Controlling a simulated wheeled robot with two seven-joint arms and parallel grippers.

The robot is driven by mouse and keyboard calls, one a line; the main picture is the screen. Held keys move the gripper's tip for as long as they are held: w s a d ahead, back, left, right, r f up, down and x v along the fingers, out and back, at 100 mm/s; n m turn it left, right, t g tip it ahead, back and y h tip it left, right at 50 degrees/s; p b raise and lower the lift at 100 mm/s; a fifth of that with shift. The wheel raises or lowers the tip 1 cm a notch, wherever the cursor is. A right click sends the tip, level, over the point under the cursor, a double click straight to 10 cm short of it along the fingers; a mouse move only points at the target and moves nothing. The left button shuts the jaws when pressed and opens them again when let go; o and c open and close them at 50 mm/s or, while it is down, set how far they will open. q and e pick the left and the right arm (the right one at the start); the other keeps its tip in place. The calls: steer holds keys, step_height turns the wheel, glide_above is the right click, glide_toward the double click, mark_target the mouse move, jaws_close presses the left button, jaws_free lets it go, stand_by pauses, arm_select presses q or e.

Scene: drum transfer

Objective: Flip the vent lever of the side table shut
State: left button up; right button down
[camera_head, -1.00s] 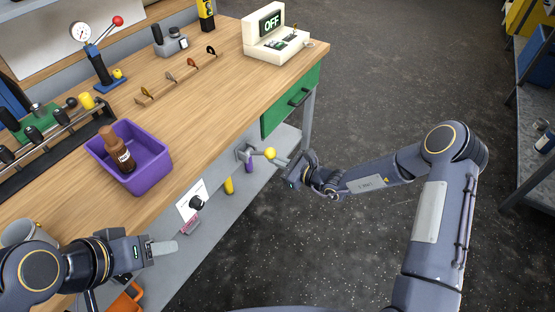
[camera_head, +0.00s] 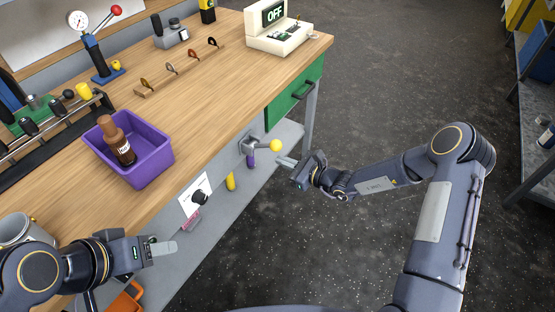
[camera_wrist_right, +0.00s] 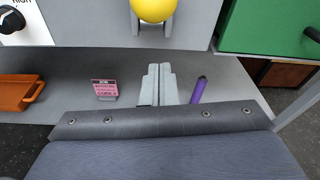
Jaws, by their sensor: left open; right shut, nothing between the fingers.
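The vent lever, with a yellow ball knob (camera_head: 275,146), is mounted on the grey front of the side table (camera_head: 150,205), left of the green drawer. Its arm sticks out to the right from a grey bracket (camera_head: 250,146). In the right wrist view the yellow knob (camera_wrist_right: 153,8) is at the top centre, beyond my fingertips. My right gripper (camera_head: 282,160) is shut and empty, just below and right of the knob, with a small apparent gap. The closed fingers (camera_wrist_right: 158,84) also show in the right wrist view. My left gripper (camera_head: 165,247) is open and empty beside the table's near edge.
A black dial (camera_head: 200,197) on a white plate and a green drawer (camera_head: 295,92) flank the lever. A purple bin (camera_head: 150,165) holding a brown bottle (camera_head: 118,140) stands on the tabletop.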

arm_select(q)
steer(key=shift+s+d+r, duration=0.1)
steer(key=shift+d+r, duration=0.1)
steer(key=shift+r, duration=0.25)
arm_select(e)
steer(key=r+v, duration=0.1)
steer(key=v, duration=0.8)
steer(key=shift+d+r, duration=0.1)
steer(key=shift+d, duration=0.05)
steer(key=s+a+r+n+g+p, duration=0.1)
steer(key=s+r+n+g+p, duration=0.2)
steer(key=s+r+n, duration=0.5)
steer(key=s+r+n+g+p, duration=0.25)
steer(key=s+r+n, duration=0.2)
steer(key=r, duration=0.65)
arm_select(q)
step_height(320, 180, up, 11)
steer(key=p, duration=0.5)
steer(key=shift+f, duration=0.2)
arm_select(e)
steer(key=s+d+r+n+h, duration=0.4)
steer(key=s+n, duration=0.1)
steer(key=s, duration=0.3)
steer(key=s+d+r+n+t+h, duration=0.1)
steer(key=s+d+r+n+h, duration=0.3)
steer(key=s, duration=0.5)
steer(key=shift+d+r+n, duration=0.4)
steer(key=shift+r+n, duration=0.05)
